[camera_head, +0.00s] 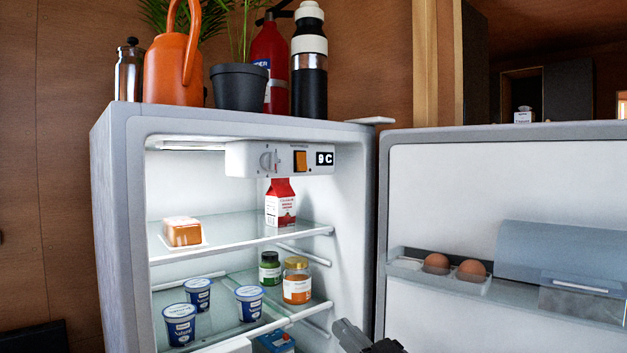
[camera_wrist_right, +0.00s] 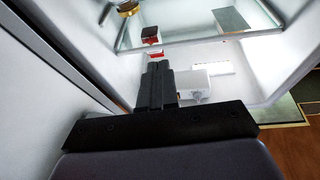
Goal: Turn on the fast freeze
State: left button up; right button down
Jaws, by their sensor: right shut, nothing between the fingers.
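The fridge (camera_head: 113,200) stands open. A white control box (camera_head: 243,160) hangs under its ceiling, with a round dial (camera_head: 268,160), an orange switch (camera_head: 300,160) and a display (camera_head: 325,158) reading "9 C". Whether the switch is pressed in cannot be told. My right gripper (camera_head: 350,333) is at the bottom of the head view, by the fridge opening, well below the control box and apart from it. In the right wrist view its fingers (camera_wrist_right: 156,75) are shut together with nothing between them. My left gripper is not in view.
A red carton (camera_head: 280,203) stands on the top glass shelf (camera_head: 235,236) below the box, with a butter dish (camera_head: 183,232) to the left. The open door (camera_head: 440,180) with eggs (camera_head: 455,265) bounds the right side.

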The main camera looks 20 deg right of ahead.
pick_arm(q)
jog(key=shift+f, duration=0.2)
pick_arm(e)
notch_tip(320, 180, up, 20)
jog(key=s+d+n+t+y, duration=0.1)
jog(key=d+t+y, duration=0.1)
jog(key=t+y, duration=0.1)
jog(key=shift+n+y, duration=0.3)
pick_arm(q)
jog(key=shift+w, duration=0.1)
pick_arm(e)
jog(key=shift+s, duration=0.1)
